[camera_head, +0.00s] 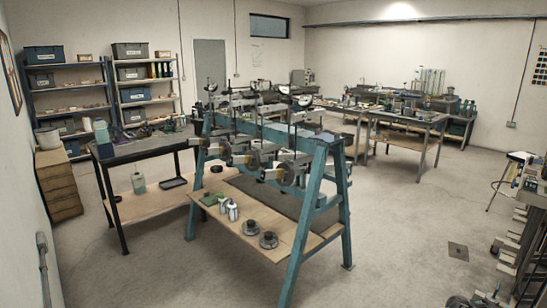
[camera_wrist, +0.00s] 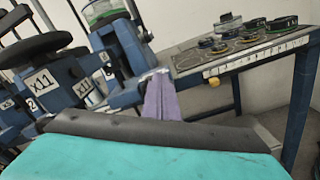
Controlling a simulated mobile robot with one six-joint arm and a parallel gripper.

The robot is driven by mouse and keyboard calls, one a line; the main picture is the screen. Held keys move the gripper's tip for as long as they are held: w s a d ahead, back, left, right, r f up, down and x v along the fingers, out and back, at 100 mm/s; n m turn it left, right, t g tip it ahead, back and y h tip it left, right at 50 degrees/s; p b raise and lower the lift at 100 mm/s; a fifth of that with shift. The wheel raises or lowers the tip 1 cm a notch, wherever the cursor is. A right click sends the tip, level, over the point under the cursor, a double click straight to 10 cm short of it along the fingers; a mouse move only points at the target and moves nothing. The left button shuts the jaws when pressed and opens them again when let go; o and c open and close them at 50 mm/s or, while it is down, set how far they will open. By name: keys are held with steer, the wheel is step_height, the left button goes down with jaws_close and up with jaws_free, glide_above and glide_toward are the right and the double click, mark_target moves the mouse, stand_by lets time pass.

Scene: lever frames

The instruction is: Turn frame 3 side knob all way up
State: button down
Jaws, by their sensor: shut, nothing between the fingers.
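A blue A-frame stand (camera_head: 318,150) in the head view carries a row of lever frames (camera_head: 250,150) with round discs and side wheels. The nearest side wheel (camera_head: 287,174) is at the row's near end. I cannot read which frame is number 3 there. In the wrist view, blue lever frames (camera_wrist: 62,88) stand at the left, with white X11 labels and a dark round disc (camera_wrist: 35,48). A small label there seems to read 2. My gripper (camera_wrist: 158,78), with purple fingers, is shut and empty, apart from the frames. I cannot make out a side knob for frame 3.
In the wrist view, a bench (camera_wrist: 240,60) at the right holds several round discs. A black-legged table (camera_head: 145,148) stands left. Open floor (camera_head: 410,230) lies right of the stand.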

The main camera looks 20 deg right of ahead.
steer(key=shift+x, duration=2.65)
steer(key=shift+d+f, duration=0.1)
steer(key=shift+f, duration=0.15)
steer(key=shift+a+f, duration=0.2)
steer(key=shift+s+a+r, duration=0.1)
steer(key=shift+a+r, duration=0.05)
steer(key=shift+r, duration=0.3)
steer(key=v, duration=0.6)
steer(key=shift+n, duration=0.3)
